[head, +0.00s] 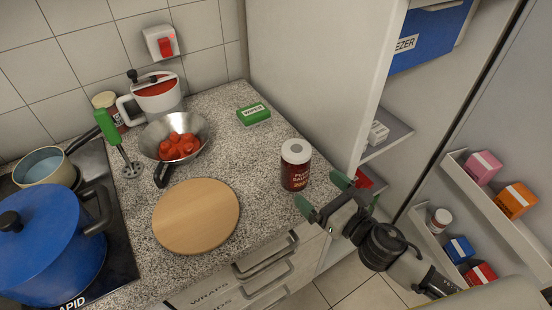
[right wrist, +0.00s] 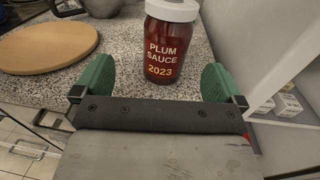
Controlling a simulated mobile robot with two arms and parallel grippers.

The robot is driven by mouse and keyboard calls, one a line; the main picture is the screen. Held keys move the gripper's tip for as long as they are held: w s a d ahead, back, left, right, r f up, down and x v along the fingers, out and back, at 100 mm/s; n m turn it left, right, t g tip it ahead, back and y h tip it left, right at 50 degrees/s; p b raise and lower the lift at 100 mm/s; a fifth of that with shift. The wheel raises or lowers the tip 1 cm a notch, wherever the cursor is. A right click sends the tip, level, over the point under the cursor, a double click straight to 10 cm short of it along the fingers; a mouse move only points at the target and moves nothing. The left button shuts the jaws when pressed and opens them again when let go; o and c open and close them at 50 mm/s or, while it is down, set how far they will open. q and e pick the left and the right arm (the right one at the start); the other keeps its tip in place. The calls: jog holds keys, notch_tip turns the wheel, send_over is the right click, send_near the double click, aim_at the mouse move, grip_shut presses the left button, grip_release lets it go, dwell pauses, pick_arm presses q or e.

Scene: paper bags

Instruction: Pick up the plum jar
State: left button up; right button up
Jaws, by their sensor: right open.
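The plum jar (head: 296,166) stands upright on the speckled counter near its front right corner. It is dark red with a white lid and the label "PLUM SAUCE 2023". In the right wrist view the jar (right wrist: 168,45) stands just beyond the fingertips, roughly centred between them, with its lid top cut off by the frame. My right gripper (head: 322,196) is open and empty, with green fingertips spread in front of the jar. Its fingers also show in the right wrist view (right wrist: 160,82). My left gripper is not in view.
A round wooden board (head: 196,216) lies left of the jar. A tall white panel (head: 305,70) rises right of the counter. Counter around the jar is clear.

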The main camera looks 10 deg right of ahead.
aim_at(304, 173)
jog(key=x, duration=0.2)
jog(key=p+x, duration=0.1)
jog(key=shift+w+r, duration=0.1)
jog(key=shift+w, duration=0.35)
jog(key=shift+w+a, duration=0.2)
jog(key=shift+w, duration=0.4)
jog(key=x, duration=0.1)
jog(key=p+x, duration=0.1)
jog(key=x, duration=0.2)
jog(key=shift+w+d+f+p, duration=0.1)
jog(key=shift+w+f+p, duration=0.25)
jog(key=shift+w, duration=0.1)
jog(key=shift+s, duration=0.1)
jog(key=shift+c, duration=0.8)
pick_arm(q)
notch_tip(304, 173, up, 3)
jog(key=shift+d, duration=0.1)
pick_arm(e)
jog(key=c, duration=1.2)
